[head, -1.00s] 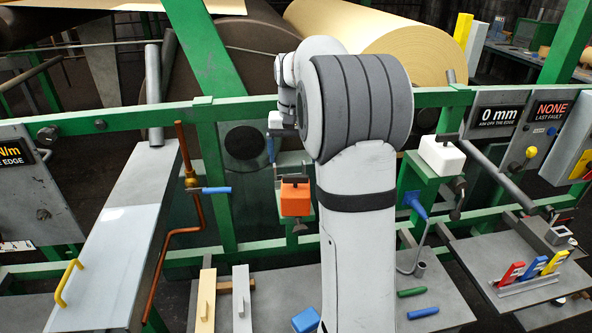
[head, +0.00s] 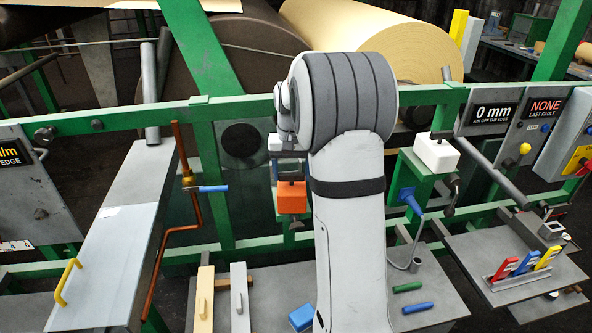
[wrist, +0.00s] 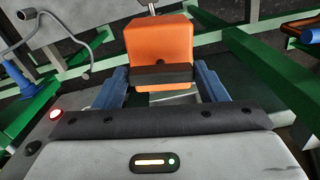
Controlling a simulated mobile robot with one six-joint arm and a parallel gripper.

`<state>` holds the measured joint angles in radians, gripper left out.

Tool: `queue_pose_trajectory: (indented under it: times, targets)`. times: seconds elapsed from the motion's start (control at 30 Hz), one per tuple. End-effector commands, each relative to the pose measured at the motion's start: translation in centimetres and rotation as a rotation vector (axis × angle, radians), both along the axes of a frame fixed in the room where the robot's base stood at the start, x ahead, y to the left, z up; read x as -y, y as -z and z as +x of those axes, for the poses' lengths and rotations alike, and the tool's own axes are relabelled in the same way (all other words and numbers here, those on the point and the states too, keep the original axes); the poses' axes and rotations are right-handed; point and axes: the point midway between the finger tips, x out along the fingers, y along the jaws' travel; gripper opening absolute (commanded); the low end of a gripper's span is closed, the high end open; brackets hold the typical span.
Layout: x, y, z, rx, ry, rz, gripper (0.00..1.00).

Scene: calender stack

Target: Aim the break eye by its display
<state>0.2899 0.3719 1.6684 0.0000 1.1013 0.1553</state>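An orange box (head: 290,198) with a dark bar on it sits on the green frame, just left of my arm. I take it as the break eye; no label shows. In the wrist view the orange box (wrist: 158,42) is straight ahead, and its dark bar (wrist: 161,74) lies between the blue fingers of my gripper (wrist: 162,82). The fingers are close to both bar ends; whether they press on it is unclear. A display (head: 493,113) at the right reads "0 mm", with "aim off the edge" below.
A white box (head: 436,152) on a green bracket stands right of my arm. A green rail (head: 120,119) crosses behind. Blue and green handles (head: 412,298) lie on the lower shelf.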

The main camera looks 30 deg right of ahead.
Motion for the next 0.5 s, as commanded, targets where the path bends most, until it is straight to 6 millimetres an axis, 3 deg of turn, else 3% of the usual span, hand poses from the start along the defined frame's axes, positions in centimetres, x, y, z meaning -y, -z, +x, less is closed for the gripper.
queue_pose_trajectory:
  times: [0.27,0.5]
  targets:
    - [0.07,-0.03,-0.02,0.000,0.001,0.000,0.42]
    - [0.12,0.06,-0.03,0.000,-0.088,-0.001,0.41]
